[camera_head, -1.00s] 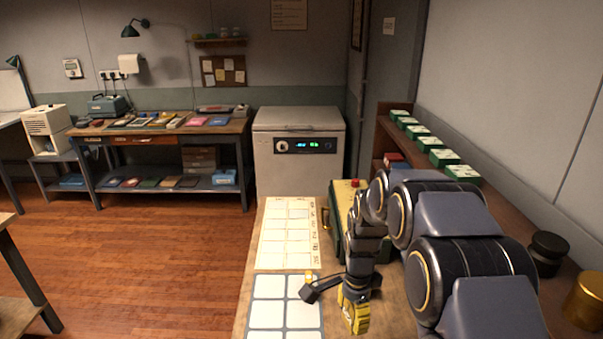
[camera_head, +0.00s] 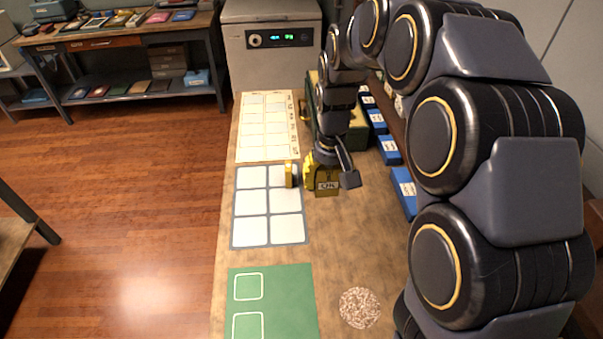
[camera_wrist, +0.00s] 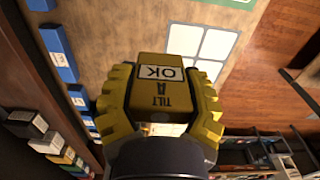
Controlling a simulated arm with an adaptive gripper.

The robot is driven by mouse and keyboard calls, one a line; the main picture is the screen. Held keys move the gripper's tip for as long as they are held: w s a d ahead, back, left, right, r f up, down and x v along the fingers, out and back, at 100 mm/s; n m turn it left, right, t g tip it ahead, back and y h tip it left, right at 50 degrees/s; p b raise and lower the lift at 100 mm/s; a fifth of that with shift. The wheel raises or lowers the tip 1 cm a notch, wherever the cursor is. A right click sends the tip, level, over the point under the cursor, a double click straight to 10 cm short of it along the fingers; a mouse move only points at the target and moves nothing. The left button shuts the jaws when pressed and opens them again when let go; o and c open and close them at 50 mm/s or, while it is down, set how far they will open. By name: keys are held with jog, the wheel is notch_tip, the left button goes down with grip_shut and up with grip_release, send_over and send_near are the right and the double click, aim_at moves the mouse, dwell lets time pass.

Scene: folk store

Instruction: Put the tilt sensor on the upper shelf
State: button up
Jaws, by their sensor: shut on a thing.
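My gripper (camera_head: 316,172) is shut on the tilt sensor (camera_head: 327,183), a yellow block with a dark-framed label. In the wrist view the tilt sensor (camera_wrist: 160,82) sits between my two yellow fingers (camera_wrist: 160,110), and its label reads "TILT A OK". It is held over the bench, just right of the white-celled tray (camera_head: 269,215). In the head view most of the shelving at the right wall is hidden behind my arm, so I cannot clearly make out the upper shelf.
Blue boxes (camera_head: 404,188) line the bench's right side. A green mat (camera_head: 290,295) and a round speckled pad (camera_head: 359,307) lie nearer. A printed chart (camera_head: 266,128) lies beyond the tray.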

jog(key=s+a+f, duration=0.1)
jog(key=s+f, duration=0.6)
jog(key=f, duration=0.2)
send_over(309, 231)
notch_tip(309, 231, down, 10)
jog(key=shift+s, duration=0.15)
jog(key=shift+f, duration=1.65)
jog(key=o, duration=1.1)
jog(key=shift+f, duration=0.15)
